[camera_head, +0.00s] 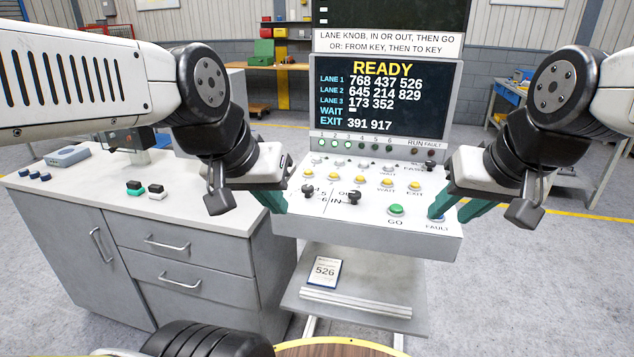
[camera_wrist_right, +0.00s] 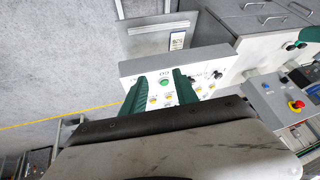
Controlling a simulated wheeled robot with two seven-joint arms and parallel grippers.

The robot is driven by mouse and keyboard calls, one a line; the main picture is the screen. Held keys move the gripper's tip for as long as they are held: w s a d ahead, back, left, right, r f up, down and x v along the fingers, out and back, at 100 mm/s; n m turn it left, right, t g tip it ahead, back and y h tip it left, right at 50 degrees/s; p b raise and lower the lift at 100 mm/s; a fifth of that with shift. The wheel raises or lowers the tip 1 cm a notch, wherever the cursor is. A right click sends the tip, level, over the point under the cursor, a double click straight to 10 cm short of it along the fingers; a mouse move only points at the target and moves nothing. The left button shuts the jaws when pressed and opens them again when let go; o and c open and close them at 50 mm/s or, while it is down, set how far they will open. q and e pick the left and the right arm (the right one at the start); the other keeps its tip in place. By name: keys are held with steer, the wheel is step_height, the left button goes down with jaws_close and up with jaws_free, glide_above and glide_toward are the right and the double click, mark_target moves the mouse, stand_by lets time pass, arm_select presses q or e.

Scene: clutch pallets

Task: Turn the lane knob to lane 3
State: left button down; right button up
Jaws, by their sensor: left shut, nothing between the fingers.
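The control panel (camera_head: 370,228) has two black knobs on its left part. The left knob (camera_head: 308,191) sits by numbers that include 4, 5 and 6. The other knob (camera_head: 354,195) stands near the labels OUT and IN. The lane knob's exact pointing is too small to tell. My left gripper (camera_head: 276,203) is shut and empty at the panel's left edge, left of the left knob and apart from it. My right gripper (camera_head: 455,211) is at the panel's right end near the FAULT button; in the right wrist view (camera_wrist_right: 160,88) its green fingers are apart with nothing between.
A screen (camera_head: 388,95) above the panel reads READY and lists the lanes. A green GO button (camera_head: 396,210) and several yellow buttons are on the panel. A card reading 526 (camera_head: 325,271) lies on the shelf below. A grey cabinet (camera_head: 180,232) stands at left.

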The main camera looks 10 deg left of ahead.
steer(key=o, duration=0.3)
steer(key=w+a+r+n, duration=0.1)
steer(key=w+a, duration=0.3)
steer(key=w, duration=0.5)
steer(key=shift+w+a+r+g+h, duration=0.25)
steer(key=shift+r+g+h, duration=0.05)
steer(key=n+g, duration=0.1)
steer(key=n, duration=0.2)
glide_toward(308, 187)
steer(key=x, duration=0.8)
steer(key=shift+w+a+f, duration=0.15)
steer(key=shift+f, duration=0.05)
jaws_close()
